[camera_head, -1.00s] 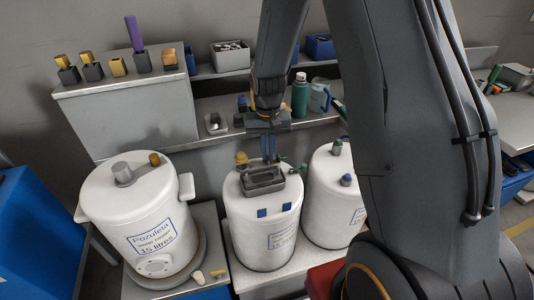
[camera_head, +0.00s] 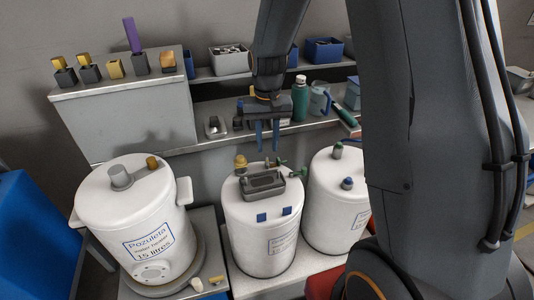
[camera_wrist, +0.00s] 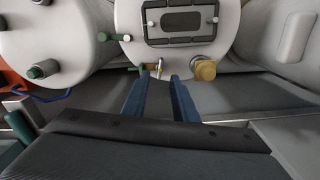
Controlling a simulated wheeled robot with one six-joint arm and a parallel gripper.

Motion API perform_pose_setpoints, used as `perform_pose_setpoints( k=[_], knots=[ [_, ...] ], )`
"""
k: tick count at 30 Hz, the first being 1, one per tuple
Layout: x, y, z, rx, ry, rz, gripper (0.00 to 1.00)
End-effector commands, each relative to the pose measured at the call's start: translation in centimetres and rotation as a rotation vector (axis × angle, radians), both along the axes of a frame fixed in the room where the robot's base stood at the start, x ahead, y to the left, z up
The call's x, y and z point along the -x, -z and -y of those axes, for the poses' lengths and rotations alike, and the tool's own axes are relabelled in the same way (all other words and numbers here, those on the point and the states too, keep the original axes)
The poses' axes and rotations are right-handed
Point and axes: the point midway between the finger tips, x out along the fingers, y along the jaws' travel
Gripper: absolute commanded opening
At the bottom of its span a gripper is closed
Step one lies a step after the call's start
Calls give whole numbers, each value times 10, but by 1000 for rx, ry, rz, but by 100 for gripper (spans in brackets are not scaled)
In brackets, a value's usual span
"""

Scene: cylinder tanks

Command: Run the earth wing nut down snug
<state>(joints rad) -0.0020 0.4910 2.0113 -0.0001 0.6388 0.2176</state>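The middle white tank (camera_head: 262,225) has a grey rectangular frame on its top. In the wrist view, a small brass-and-silver stud (camera_wrist: 160,67) stands at the tank's edge, with a green-and-yellow piece (camera_wrist: 140,68) beside it. This stud looks like the earth terminal, but the wing nut is too small to make out clearly. My gripper (camera_head: 267,150) is above and behind the tank's back edge, its two blue fingers pointing down. In the wrist view my gripper (camera_wrist: 160,76) has a clear gap between its fingertips, with nothing held, and the stud shows beyond that gap.
White tanks stand to the left (camera_head: 135,225) and right (camera_head: 330,205). Behind, a shelf holds a green bottle (camera_head: 299,100) and other items.

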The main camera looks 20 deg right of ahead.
Motion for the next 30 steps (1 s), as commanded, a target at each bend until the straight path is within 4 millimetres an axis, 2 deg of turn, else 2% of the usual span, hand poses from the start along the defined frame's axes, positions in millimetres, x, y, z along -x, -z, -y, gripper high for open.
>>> perform_pose_setpoints(
  k=[6,18,20,23,30],
  knots=[
    [0,-19,0,0,0,2,26],
    [0,-21,0,0,0,0,26],
    [6,-23,0,0,-7,5,26],
    [28,-28,0,0,-34,23,26],
    [113,-35,0,5,-140,83,26]
  ],
)
